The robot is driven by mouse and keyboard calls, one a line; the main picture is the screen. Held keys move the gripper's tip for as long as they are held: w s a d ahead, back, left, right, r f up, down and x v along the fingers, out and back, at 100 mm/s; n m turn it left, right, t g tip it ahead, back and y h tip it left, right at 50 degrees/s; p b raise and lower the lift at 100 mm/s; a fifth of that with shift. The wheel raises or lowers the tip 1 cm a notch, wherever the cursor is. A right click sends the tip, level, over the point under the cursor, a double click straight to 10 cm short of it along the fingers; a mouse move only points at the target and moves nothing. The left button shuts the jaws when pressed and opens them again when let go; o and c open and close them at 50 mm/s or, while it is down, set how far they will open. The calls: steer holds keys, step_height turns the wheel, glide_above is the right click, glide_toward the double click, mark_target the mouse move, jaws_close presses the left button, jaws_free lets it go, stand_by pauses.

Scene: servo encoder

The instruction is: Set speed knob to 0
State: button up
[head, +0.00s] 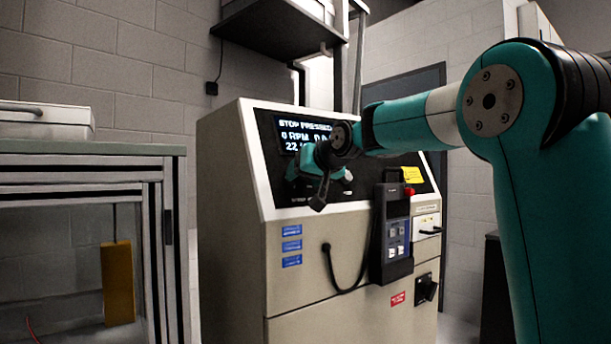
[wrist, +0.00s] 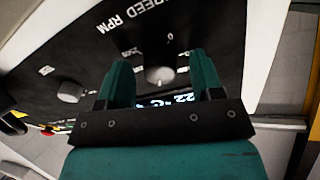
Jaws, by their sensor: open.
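The speed knob (wrist: 158,75) is a grey round knob on the black panel, beside the printed "SPEED RPM" lettering in the wrist view. It lies between my open gripper's (wrist: 161,68) two teal fingers as seen there. Whether the fingers touch it I cannot tell. Its exact setting is too small to read. In the head view my gripper (head: 318,174) is in front of the panel, and I cannot make out the speed knob. The display (head: 296,137) reads "STOP PRESSED", "0 RPM" and a line starting "22".
A second grey knob (wrist: 72,92) is on the panel, left in the wrist view. A handheld pendant (head: 392,236) with a black cable hangs on the cabinet (head: 235,230). A red button (head: 409,191) is by a yellow label (head: 412,175). A metal-framed bench (head: 95,160) stands left.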

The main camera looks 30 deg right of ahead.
steer(key=c, duration=0.9)
steer(key=shift+f, duration=0.1)
